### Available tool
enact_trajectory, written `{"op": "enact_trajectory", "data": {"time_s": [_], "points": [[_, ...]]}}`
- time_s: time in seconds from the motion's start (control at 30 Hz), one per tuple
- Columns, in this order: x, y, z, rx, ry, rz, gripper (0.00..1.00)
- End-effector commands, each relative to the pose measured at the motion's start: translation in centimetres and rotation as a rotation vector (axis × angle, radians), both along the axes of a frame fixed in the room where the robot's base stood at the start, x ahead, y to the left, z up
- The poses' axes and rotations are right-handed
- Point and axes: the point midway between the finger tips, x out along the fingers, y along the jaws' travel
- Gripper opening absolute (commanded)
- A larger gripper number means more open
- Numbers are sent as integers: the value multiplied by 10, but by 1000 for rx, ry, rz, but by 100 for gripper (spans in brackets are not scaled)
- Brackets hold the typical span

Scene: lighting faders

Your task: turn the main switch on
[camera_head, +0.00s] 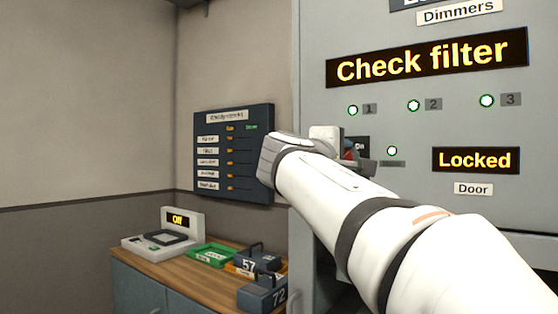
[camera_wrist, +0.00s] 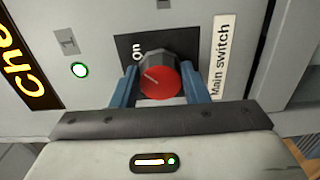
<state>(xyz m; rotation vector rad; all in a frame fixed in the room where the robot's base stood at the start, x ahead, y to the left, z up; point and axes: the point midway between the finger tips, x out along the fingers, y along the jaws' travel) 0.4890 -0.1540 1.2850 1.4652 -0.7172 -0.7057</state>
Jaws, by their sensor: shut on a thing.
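The main switch (camera_wrist: 160,80) is a round knob with a red face and a dark grey body, on a dark plate marked "On" in the wrist view. A white label (camera_wrist: 221,55) reading "Main switch" is beside it. The knob's pale pointer line slants on its face; I cannot tell whether it lines up with "On". My gripper (camera_wrist: 160,92) has its two blue fingers shut on the knob, one on each side. In the head view the knob (camera_head: 348,155) is mostly hidden behind my wrist, with a bit of red and the "On" mark showing.
The grey cabinet (camera_head: 420,120) shows "Check filter", "Locked" and several lit green lamps. A dark checklist board (camera_head: 262,115) hangs on the wall to the left.

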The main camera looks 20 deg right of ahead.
Motion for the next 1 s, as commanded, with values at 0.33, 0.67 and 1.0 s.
{"op": "enact_trajectory", "data": {"time_s": [0.33, 0.67, 1.0], "points": [[0, 0, 3, -4, -4, 1, 57], [-1, 1, 1, -2, -2, 2, 63], [-29, 38, 2, -2, -4, 8, 63]]}}
